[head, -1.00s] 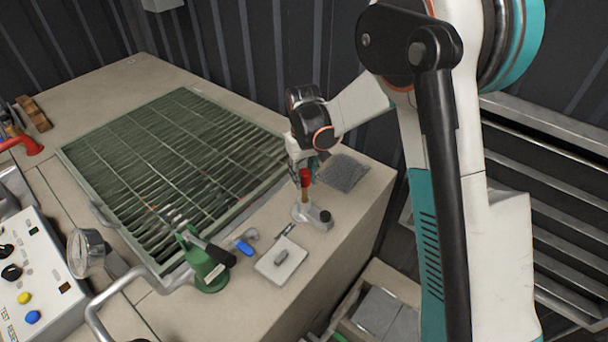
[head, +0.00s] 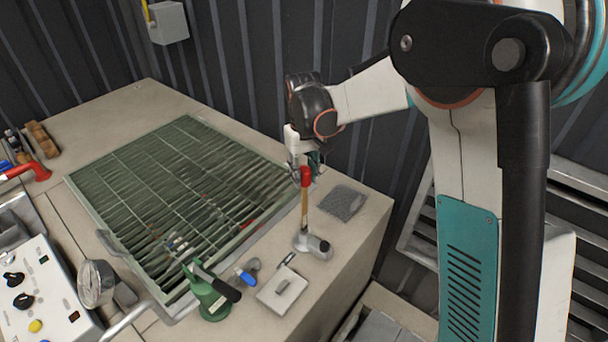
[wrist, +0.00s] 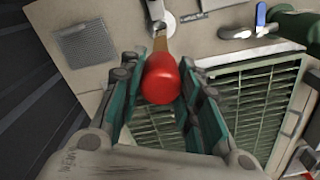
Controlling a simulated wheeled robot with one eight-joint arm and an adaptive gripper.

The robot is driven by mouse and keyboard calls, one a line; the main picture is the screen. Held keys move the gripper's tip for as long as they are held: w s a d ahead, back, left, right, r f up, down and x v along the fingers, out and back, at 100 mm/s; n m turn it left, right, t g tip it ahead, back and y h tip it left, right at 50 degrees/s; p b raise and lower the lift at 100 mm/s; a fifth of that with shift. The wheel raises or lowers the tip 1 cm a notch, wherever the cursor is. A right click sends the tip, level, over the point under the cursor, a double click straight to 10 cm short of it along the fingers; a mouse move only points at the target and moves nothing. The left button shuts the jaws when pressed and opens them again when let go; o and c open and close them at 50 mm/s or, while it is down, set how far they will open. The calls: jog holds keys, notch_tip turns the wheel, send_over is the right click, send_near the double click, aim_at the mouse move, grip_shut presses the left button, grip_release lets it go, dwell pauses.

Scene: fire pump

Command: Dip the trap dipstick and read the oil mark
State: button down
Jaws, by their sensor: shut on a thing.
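The dipstick has a red handle (head: 305,175) and a brass-coloured rod (head: 304,208). It stands about upright over the grey metal trap fitting (head: 313,244) on the bench. The rod's lower end meets the fitting; I cannot tell how much of it is inside. My gripper (head: 306,163) is shut on the red handle from above. In the wrist view the red handle (wrist: 161,79) sits between my teal fingers, and the rod runs to the fitting (wrist: 164,24) at the top. No oil mark is readable.
A dark mesh pad (head: 343,203) lies right of the fitting. A pale plate with a grey grip (head: 282,290), a blue-handled valve (head: 245,277) and a green device with a black lever (head: 211,297) stand in front. A green grille (head: 180,200) fills the bench's middle. The ribbed wall is close behind.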

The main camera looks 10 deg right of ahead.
jog(key=c, duration=1.2)
grip_release()
jog(key=shift+r, duration=0.15)
notch_tip(320, 180, up, 12)
jog(key=s+d+m+t+b, duration=0.2)
jog(key=s+d+t+b, duration=0.35)
jog(key=s, duration=0.85)
jog(key=shift+m+t, duration=0.8)
jog(key=shift+t, duration=0.05)
jog(key=s+d+f+b, duration=0.1)
jog(key=s+d+f, duration=0.1)
jog(key=s+f, duration=0.1)
jog(key=s+d+f+b, duration=0.2)
jog(key=s+d+f, duration=0.1)
jog(key=s, duration=0.3)
jog(key=s+d+f+b, duration=0.2)
jog(key=s+f, duration=0.2)
jog(key=shift+s+d+f, duration=0.2)
jog(key=shift+d+f, duration=0.05)
jog(key=shift+f, duration=0.1)
